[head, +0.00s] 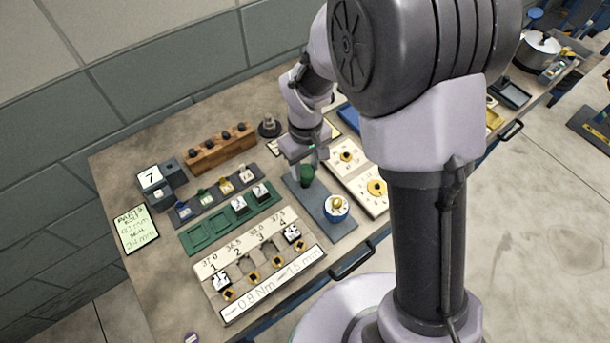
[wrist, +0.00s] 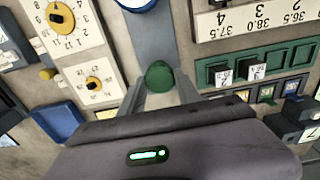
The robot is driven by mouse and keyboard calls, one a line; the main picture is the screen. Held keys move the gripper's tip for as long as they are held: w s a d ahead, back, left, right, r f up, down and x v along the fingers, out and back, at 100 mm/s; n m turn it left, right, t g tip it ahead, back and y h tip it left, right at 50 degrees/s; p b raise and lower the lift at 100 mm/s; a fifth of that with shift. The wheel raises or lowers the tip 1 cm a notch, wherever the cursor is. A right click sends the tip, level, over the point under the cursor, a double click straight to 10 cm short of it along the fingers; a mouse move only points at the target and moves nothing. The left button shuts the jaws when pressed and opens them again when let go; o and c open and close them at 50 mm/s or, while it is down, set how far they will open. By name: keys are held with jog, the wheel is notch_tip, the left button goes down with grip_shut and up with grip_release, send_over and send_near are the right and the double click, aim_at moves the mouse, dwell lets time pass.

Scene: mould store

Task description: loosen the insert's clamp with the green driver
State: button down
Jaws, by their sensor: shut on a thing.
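My gripper (head: 306,168) is shut on the green driver (head: 307,175), above a grey plate (head: 318,208). The driver's round green top (wrist: 159,75) shows between the fingertips in the wrist view; its lower end is hidden, and I cannot tell whether it touches the plate. A pale board (head: 262,262) with numbered slots holds black-and-white inserts at slot 1 (head: 221,280) and slot 4 (head: 291,233). Small yellow-and-black clamp screws (head: 252,276) sit along the slots.
A blue-and-white round piece (head: 337,208) stands on the plate's front end. Two dial panels (head: 360,172) lie to the right. A green tray (head: 214,228) holds two inserts. A "7" sign (head: 150,178), wooden rack (head: 220,150) and green note (head: 136,228) stand left and behind.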

aim_at(305, 170)
jog(key=shift+r, duration=0.15)
jog(key=shift+r+p, duration=1.45)
jog(key=shift+r, duration=0.2)
